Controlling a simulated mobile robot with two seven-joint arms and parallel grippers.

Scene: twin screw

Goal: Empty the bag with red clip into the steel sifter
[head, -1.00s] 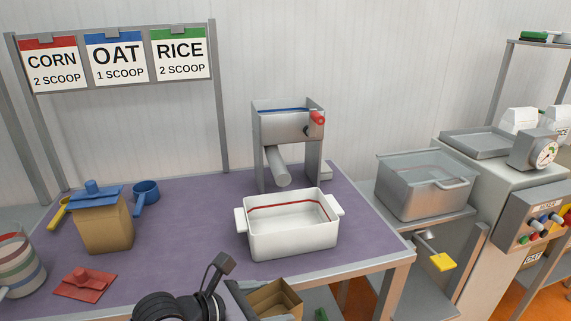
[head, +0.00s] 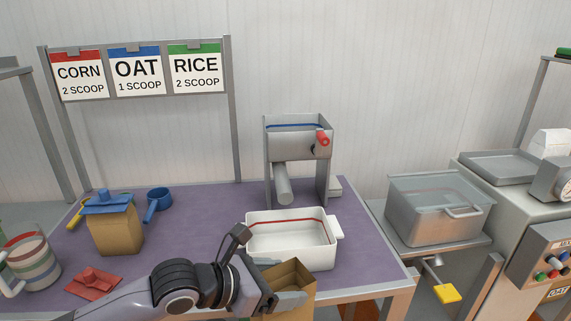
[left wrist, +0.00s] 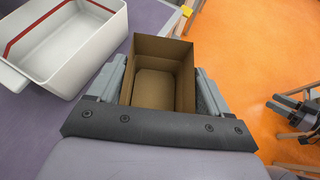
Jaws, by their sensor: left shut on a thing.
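My left gripper (head: 270,293) is shut on an open-topped brown paper bag (head: 291,277), at the table's front edge below the white tub. In the left wrist view the bag (left wrist: 185,48) sits between the two fingers, mouth open. Its inside is brown, and I cannot tell contents from bottom. A red clip (head: 93,281) lies loose on the table at the left. A steel machine (head: 300,147), seemingly the sifter, stands at the table's back, with a blue-lined open top, red knob and sloping chute. Part of my right gripper seems to show at the left wrist view's right edge (left wrist: 292,108).
A white tub (head: 300,252) stands before the steel machine. A bag with blue clip (head: 115,228), blue scoop (head: 157,202) and striped container (head: 32,261) are at left. A steel basin (head: 430,215) stands right. The purple table (head: 195,225) is clear in its middle.

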